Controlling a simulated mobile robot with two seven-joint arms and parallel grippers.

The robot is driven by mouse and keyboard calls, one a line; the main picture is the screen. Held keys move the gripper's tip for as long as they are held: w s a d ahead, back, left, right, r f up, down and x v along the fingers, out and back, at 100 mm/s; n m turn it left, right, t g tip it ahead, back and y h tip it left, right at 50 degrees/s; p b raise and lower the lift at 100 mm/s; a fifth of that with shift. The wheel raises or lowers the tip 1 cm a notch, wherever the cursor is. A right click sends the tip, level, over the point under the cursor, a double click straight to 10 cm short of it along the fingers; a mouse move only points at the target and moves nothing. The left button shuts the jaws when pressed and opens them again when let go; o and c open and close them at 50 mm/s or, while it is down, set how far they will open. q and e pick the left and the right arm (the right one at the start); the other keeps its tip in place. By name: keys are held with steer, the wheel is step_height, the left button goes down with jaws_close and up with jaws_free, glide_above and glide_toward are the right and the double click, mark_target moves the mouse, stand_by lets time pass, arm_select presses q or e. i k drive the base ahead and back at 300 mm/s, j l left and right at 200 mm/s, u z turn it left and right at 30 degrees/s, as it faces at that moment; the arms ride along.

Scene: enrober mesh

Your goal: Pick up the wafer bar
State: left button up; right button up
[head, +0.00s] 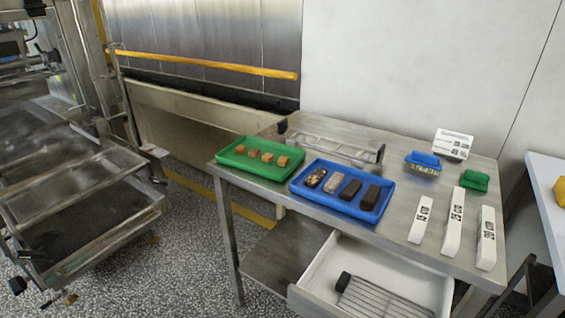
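A blue tray (332,206) lies on the steel table and holds several bars in a row. From left to right they are a speckled, nutty-looking bar (316,178), a pale greyish bar (333,182), a dark brown bar (350,188) and a darker bar (371,196). I cannot tell for certain which of them is the wafer bar. A green tray (226,158) to the left holds several small orange-brown pieces (254,153). Neither of my grippers is in view.
A low wire rack (330,147) stands behind the trays. White labelled blocks (452,222), a blue-topped brush (424,162), a green item (475,181) and a sign (453,144) occupy the table's right. An open drawer (345,265) juts out below. Machinery (85,200) stands left.

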mark_target(351, 190)
steer(key=i+j+z, duration=0.1)
steer(key=z, duration=0.4)
steer(key=i+j+z, duration=0.1)
steer(key=z, duration=0.35)
steer(key=j+z, duration=0.2)
steer(key=z, duration=0.3)
